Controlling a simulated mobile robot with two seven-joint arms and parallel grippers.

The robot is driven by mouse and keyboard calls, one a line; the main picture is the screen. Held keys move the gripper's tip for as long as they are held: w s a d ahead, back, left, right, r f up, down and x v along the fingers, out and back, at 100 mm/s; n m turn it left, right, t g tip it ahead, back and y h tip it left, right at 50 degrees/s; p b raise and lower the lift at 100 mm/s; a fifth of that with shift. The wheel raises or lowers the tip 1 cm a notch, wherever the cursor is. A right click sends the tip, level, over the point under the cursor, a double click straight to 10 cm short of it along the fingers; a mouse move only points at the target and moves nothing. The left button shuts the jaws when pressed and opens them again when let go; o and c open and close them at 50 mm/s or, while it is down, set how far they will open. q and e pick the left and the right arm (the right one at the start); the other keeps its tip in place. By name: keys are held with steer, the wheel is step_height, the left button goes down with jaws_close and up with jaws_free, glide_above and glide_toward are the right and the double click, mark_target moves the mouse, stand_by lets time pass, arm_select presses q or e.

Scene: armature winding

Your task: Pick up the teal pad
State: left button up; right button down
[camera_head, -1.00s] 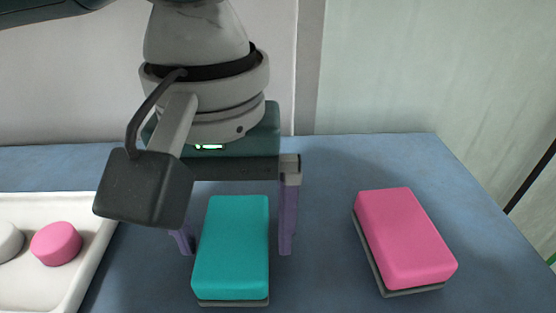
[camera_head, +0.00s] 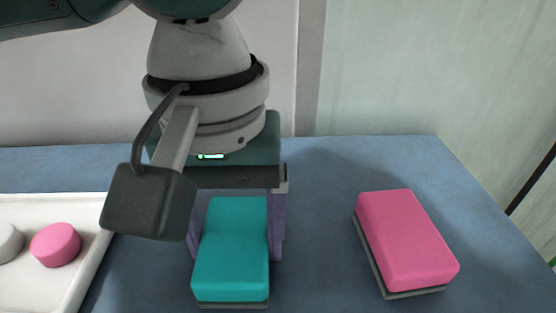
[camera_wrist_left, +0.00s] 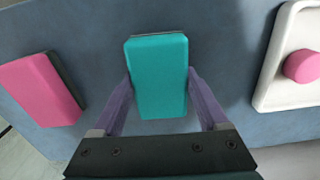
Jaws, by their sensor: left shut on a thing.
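The teal pad (camera_head: 231,250) is a rounded block on a thin grey base, lying on the blue table at lower centre in the head view. It also shows in the left wrist view (camera_wrist_left: 158,75), between the two purple fingers. My left gripper (camera_head: 234,240) is over the pad, with one finger against each long side; it is shut on the pad. It shows from behind in the left wrist view (camera_wrist_left: 159,88). The pad appears to rest on the table still. My right gripper is not in view.
A pink pad (camera_head: 407,240) on a grey base lies to the right, apart from the gripper. A white tray (camera_head: 75,290) at the left holds a pink round piece (camera_head: 56,244) and a white one (camera_head: 9,242). The blue table (camera_head: 320,220) is clear between the pads.

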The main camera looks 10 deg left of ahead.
mark_target(235, 234)
arm_select(q)
steer(key=shift+r, duration=0.1)
step_height(235, 234, up, 20)
steer(key=p, duration=0.4)
